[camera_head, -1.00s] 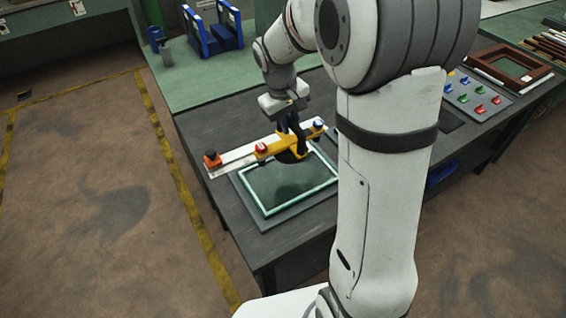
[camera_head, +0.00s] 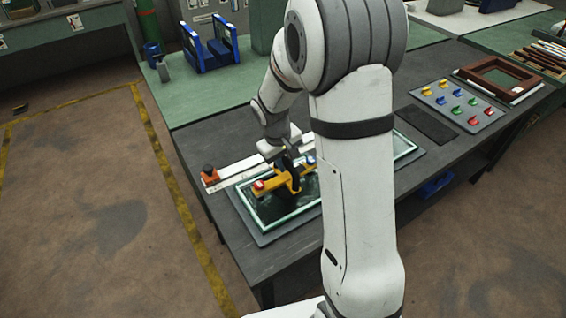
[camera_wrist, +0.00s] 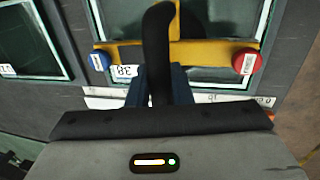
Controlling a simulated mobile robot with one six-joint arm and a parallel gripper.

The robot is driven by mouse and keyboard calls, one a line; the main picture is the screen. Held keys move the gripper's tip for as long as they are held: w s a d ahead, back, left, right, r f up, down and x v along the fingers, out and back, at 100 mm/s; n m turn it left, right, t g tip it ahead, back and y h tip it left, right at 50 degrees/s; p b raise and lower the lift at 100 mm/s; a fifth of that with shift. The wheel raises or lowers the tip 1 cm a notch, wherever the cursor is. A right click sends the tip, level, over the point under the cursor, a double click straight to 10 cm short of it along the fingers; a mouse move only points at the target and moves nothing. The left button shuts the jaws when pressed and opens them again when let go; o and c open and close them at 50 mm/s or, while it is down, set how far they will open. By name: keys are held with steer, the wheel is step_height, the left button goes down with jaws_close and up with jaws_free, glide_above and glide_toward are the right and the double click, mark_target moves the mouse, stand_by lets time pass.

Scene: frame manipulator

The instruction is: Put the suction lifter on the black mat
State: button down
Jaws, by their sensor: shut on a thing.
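The suction lifter (camera_head: 281,182) is a yellow bar with a black handle, with a red knob and a blue knob at its ends. My gripper (camera_head: 288,163) is shut on its black handle. In the wrist view the handle rises between my gripper's fingers (camera_wrist: 160,88), with the yellow bar (camera_wrist: 205,53) crossing behind it. The lifter is over a green-edged glass pane; I cannot tell whether it touches the glass. The black mat (camera_head: 426,124) lies flat and bare on the dark table, right of my arm in the head view.
The glass pane (camera_head: 262,212) lies on a grey board, partly hidden by my arm. A white ruler (camera_head: 240,172) with an orange end block (camera_head: 209,174) lies behind it. A panel of coloured knobs (camera_head: 447,95) and a brown frame (camera_head: 500,70) sit beyond the mat.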

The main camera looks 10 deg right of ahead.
steer(key=shift+f, duration=0.35)
steer(key=shift+f, duration=0.15)
steer(key=c, duration=1.8)
jaws_free()
steer(key=shift+f, duration=0.15)
steer(key=o, duration=0.5)
steer(key=shift+s, duration=0.1)
